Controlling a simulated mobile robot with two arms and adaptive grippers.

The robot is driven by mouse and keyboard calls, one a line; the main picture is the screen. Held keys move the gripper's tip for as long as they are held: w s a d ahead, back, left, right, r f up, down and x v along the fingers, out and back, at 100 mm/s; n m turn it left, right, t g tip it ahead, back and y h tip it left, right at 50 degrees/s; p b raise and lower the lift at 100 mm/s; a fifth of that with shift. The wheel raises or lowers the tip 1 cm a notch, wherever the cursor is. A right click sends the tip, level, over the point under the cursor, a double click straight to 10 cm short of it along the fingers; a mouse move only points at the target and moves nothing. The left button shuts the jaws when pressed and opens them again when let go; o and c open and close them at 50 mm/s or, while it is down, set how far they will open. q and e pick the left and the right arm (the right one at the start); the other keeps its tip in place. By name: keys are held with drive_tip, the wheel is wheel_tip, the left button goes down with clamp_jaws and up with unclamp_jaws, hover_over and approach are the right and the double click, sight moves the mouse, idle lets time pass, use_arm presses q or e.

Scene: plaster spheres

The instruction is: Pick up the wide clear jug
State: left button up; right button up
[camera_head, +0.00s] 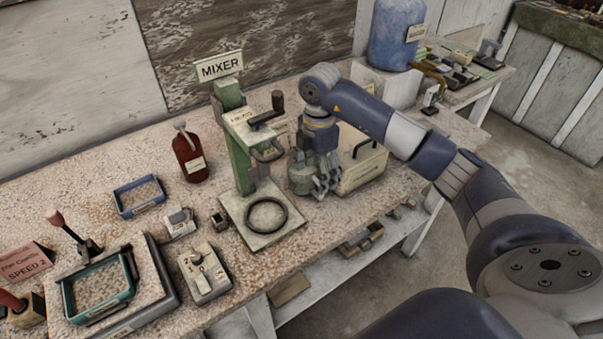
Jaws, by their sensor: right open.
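The wide clear jug (299,183) looks like a squat, grey-green, see-through vessel. It stands on the speckled bench, just right of the green mixer stand. My right gripper (324,184) comes down from above with its fingers pointing down at the jug. Its fingers are open and overlap the jug's right side in the picture. Whether they touch it, I cannot tell. The gripper hides part of the jug. My left gripper is not in view.
The green mixer (241,150) with its crank and black ring (266,215) stands close left of the jug. A pale box with a dark handle (362,171) is close right. A brown bottle (190,155) and trays stand farther left. The bench's front edge is near.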

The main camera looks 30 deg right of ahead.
sight(318, 181)
drive_tip(key=f, duration=0.1)
drive_tip(key=f+p, duration=0.1)
drive_tip(key=f, duration=0.1)
drive_tip(key=shift+s+d, duration=0.1)
drive_tip(key=shift+s, duration=0.2)
wheel_tip(318, 181, down, 2)
drive_tip(key=shift+w+f+p, duration=0.15)
drive_tip(key=shift+p, duration=0.25)
drive_tip(key=shift+f, duration=0.3)
drive_tip(key=shift+c, duration=1.1)
drive_tip(key=c, duration=1.3)
drive_tip(key=shift+c, duration=0.5)
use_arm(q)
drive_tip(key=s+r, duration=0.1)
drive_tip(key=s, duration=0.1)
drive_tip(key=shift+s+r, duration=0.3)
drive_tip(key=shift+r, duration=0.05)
use_arm(e)
drive_tip(key=shift+r, duration=0.15)
